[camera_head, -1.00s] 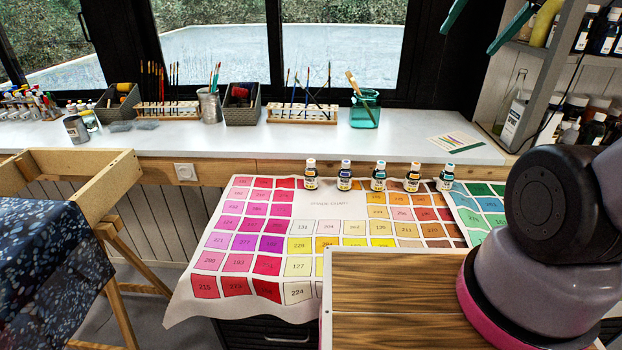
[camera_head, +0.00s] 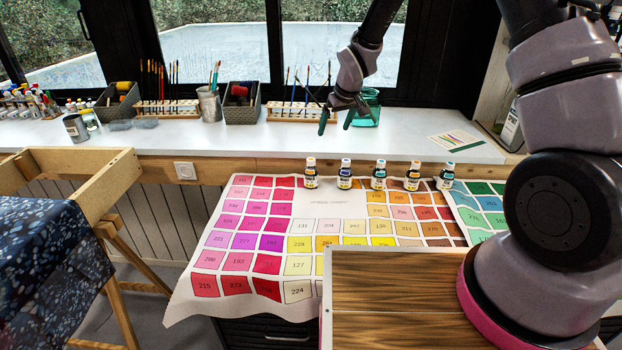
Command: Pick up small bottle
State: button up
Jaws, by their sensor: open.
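Several small dark bottles with pale labels stand upright in a row at the back edge of the cloth colour chart (camera_head: 207,302). From left to right they include a bottle with a whitish cap (camera_head: 311,174), two with blue caps (camera_head: 345,174) (camera_head: 379,175), an orange-capped one (camera_head: 412,176) and one at the right end (camera_head: 445,177). My gripper (camera_head: 335,122) hangs above and behind the row, in front of the window, with its two green-tipped fingers apart and nothing between them. It covers part of the teal glass jar (camera_head: 369,112).
The white counter (camera_head: 240,146) behind holds brush racks (camera_head: 166,108), grey baskets (camera_head: 241,102), a metal cup (camera_head: 210,106) and a tin (camera_head: 75,128). A wooden board (camera_head: 400,315) is in front. A wooden frame (camera_head: 75,158) stands at left.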

jog(key=n, duration=0.2)
send_over(312, 169)
jog(key=s+d, duration=0.2)
notch_tip(312, 169, down, 10)
jog(key=f, duration=0.1)
jog(key=shift+g, duration=0.3)
jog(key=x, duration=0.4)
jog(key=shift+a+f, duration=0.15)
jog(key=shift+a, duration=0.1)
jog(key=shift+y, duration=0.3)
jog(key=shift+w+x, duration=0.15)
jog(key=shift+x, duration=1.3)
jog(key=shift+w+x, duration=0.2)
jog(key=shift+x, duration=1.3)
jog(key=shift+d, duration=0.15)
grip_shut()
